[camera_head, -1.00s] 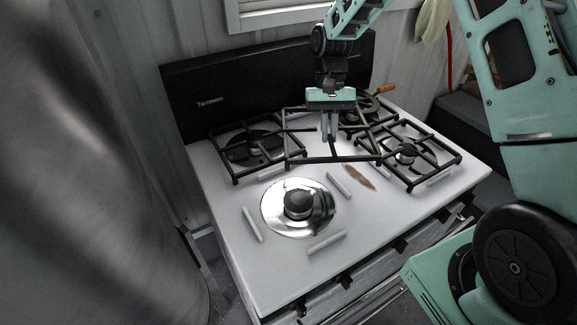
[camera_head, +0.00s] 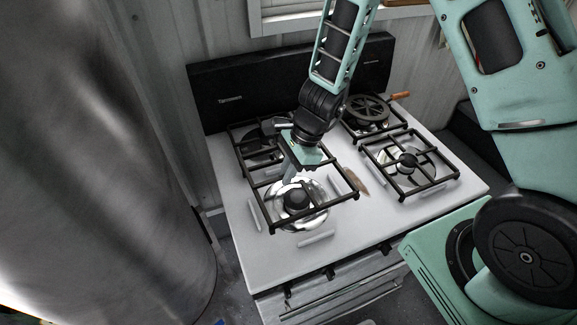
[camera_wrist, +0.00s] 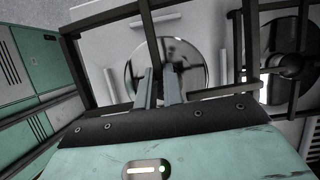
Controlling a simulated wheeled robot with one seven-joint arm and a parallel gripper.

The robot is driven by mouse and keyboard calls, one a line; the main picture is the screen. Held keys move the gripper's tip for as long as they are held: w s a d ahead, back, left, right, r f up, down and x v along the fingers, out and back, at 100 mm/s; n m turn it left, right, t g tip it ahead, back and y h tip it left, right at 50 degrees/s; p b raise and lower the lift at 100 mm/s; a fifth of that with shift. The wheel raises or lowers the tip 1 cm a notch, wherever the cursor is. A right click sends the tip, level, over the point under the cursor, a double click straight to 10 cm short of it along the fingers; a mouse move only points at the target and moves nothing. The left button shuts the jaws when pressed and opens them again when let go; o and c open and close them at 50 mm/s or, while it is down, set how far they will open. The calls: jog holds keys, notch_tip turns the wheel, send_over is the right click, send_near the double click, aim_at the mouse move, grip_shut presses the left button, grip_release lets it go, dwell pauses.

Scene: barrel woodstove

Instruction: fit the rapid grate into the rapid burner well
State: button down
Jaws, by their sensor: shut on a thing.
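The rapid grate (camera_head: 313,214), a dark square frame of bars, hangs over the shiny round rapid burner well (camera_head: 319,192) at the front left of the white stove top. My gripper (camera_head: 289,178) is shut on one of its bars, towards the grate's back side. The grate looks turned relative to the stove and apart from the top; its exact height is hard to tell. In the wrist view the well (camera_wrist: 195,62) shows beyond the fingers (camera_wrist: 160,88), framed by grate bars (camera_wrist: 82,75). The burner cap is mostly hidden there by the fingers.
White raised strips (camera_head: 318,239) surround the well. Other grates stand on the back left burner (camera_head: 262,140) and front right burner (camera_head: 408,160). A black backboard (camera_head: 270,85) rises behind.

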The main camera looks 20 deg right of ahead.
jog(key=shift+s, duration=0.25)
jog(key=shift+d, duration=0.1)
dwell(0.3)
jog(key=b, duration=0.6)
send_over(285, 201)
jog(key=d, duration=0.1)
notch_tip(285, 201, down, 6)
jog(key=shift+r, duration=0.1)
jog(key=shift+f+b, duration=0.9)
jog(key=shift+f, duration=0.05)
dwell(1.8)
jog(key=shift+r, duration=0.2)
jog(key=shift+r+p, duration=0.5)
jog(key=shift+p, duration=0.15)
jog(key=shift+f+b, duration=0.7)
jog(key=shift+b, duration=0.05)
dwell(1.5)
jog(key=c, duration=1.5)
grip_release()
jog(key=shift+d, duration=0.1)
